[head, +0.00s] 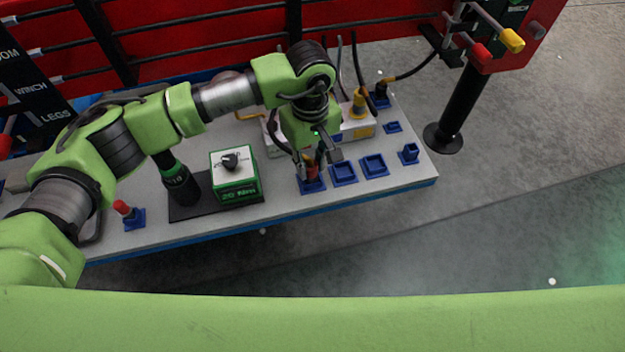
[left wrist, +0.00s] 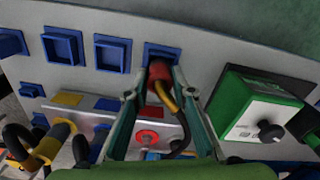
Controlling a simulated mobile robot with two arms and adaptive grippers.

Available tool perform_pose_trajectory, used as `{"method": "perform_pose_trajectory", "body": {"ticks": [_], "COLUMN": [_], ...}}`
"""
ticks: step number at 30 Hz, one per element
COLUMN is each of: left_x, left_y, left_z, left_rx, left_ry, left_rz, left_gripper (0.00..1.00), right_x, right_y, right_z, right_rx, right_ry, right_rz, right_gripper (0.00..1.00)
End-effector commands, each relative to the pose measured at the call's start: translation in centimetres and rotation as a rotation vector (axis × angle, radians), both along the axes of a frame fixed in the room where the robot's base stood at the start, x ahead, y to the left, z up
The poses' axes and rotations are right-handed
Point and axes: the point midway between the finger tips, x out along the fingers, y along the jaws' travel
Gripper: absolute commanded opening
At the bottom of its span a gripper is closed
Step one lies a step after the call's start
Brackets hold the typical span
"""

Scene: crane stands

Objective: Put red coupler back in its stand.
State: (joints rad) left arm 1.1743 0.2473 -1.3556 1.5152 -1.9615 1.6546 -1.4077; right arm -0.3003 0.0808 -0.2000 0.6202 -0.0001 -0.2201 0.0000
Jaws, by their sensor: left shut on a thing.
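The red coupler (left wrist: 160,72) is between the fingers of my left gripper (left wrist: 158,82), which is shut on it. A dark and yellow cable runs from it in the left wrist view. The coupler is at a blue stand (left wrist: 162,48) on the grey bench; whether it is fully seated I cannot tell. In the head view my left gripper (head: 316,160) points down over this blue stand (head: 312,186), and the coupler is mostly hidden by the fingers. My right gripper is not in view.
Two empty blue square stands (head: 344,173) (head: 374,166) are to the right. A green box with a black knob (head: 235,177) is to the left. A metal block with a yellow coupler (head: 359,102) is behind. A small red-topped piece (head: 124,209) stands at the bench's left.

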Motion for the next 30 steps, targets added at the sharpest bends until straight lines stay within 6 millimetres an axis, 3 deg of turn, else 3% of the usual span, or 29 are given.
{"method": "perform_pose_trajectory", "body": {"ticks": [6,7,9,23,30], "left_x": [0.0,0.0,0.0,0.0,0.1], "left_y": [0.0,0.0,0.0,0.0,0.0], "left_z": [-1.0,-0.8,-0.7,-0.7,0.5], "left_rx": [0.001,0.000,0.001,0.000,0.000], "left_ry": [-0.001,-0.001,-0.001,0.000,-0.002], "left_rz": [0.000,0.000,0.000,0.000,-0.001], "left_gripper": [0.00,0.28,0.42,0.42,0.42], "right_x": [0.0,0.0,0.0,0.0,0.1], "right_y": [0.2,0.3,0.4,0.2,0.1], "right_z": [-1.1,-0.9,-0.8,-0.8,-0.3], "right_rx": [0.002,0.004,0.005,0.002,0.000], "right_ry": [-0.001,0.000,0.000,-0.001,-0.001], "right_rz": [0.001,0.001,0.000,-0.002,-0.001], "right_gripper": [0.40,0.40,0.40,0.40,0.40]}}
